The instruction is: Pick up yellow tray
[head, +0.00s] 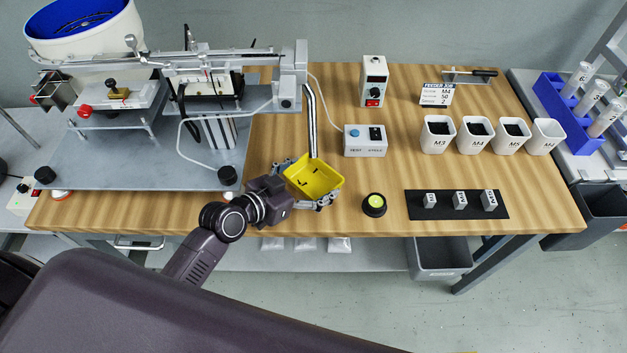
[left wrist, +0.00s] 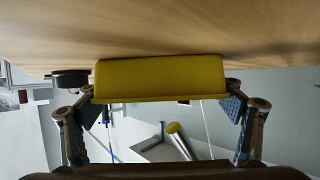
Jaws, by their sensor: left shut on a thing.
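The yellow tray (head: 322,188) is at the front middle of the wooden table, below the end of a metal chute. A few small dark pieces show inside it. My left gripper (head: 306,183) is shut on the tray, with its fingers on either side. In the left wrist view the yellow tray (left wrist: 160,76) fills the space between the two fingers of the left gripper (left wrist: 160,92). The tray is close to the wooden surface; I cannot tell whether it touches. My right gripper is not in view.
A round black button with a yellow-green top (head: 374,204) stands right of the tray. A white switch box (head: 365,147) is behind it. A black mat (head: 415,205) with small blocks and several white cups lie further right. The feeder machine's grey plate (head: 130,170) is at left.

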